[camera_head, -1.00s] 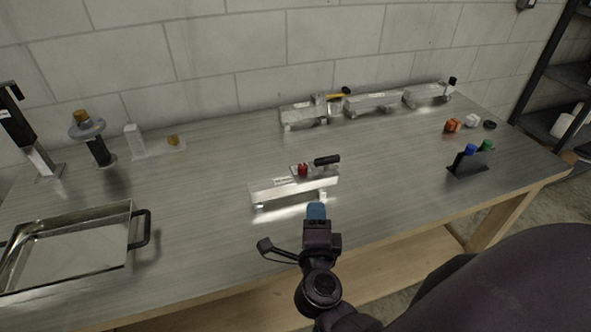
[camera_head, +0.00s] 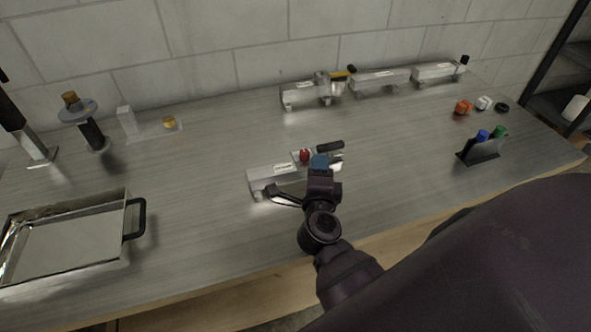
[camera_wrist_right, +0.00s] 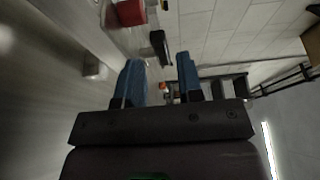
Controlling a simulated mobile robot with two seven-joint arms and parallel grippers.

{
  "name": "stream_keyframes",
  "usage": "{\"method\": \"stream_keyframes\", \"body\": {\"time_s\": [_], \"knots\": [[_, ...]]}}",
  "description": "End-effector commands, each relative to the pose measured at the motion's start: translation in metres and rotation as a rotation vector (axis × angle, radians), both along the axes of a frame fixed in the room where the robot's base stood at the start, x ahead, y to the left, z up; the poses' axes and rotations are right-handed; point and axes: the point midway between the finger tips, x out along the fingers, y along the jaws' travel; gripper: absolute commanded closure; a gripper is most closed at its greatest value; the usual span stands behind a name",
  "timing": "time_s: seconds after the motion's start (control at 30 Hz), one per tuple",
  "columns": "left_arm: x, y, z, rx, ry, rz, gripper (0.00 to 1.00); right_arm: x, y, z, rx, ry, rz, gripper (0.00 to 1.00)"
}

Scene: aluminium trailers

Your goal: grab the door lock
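A small aluminium trailer (camera_head: 262,181) stands near the middle of the table. On its top is a metal fitting with a red part (camera_head: 305,156) and a black handle (camera_head: 330,146), which looks like the door lock. My right gripper (camera_head: 319,162) is at the trailer's near side, close to this fitting, and hides part of it. In the right wrist view its two blue fingers (camera_wrist_right: 158,78) are apart with nothing between them. My left gripper is out of view.
Several more trailers (camera_head: 380,78) stand at the back by the wall. A metal tray (camera_head: 125,262) is at the front left. A pen holder (camera_head: 482,152) and small coloured pieces (camera_head: 463,107) are on the right.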

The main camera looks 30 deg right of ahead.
Motion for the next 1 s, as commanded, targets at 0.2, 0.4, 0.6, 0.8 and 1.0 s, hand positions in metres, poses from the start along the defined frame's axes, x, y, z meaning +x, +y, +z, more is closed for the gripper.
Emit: {"method": "stream_keyframes", "body": {"time_s": [0.2,0.4,0.6,0.8,1.0], "knots": [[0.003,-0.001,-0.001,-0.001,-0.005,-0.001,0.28,0.021,-0.014,-0.002,-0.003,-0.001,0.001,0.66],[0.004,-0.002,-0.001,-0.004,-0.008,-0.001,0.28,0.039,-0.027,-0.003,-0.002,-0.001,0.001,0.66],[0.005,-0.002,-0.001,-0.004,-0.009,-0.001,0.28,0.042,-0.029,-0.003,-0.001,0.001,0.001,0.66],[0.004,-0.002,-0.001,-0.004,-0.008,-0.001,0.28,0.042,-0.029,-0.003,-0.001,0.001,0.0,0.8],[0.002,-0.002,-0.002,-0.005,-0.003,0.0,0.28,0.042,-0.029,-0.003,0.0,0.0,0.0,1.0]]}}
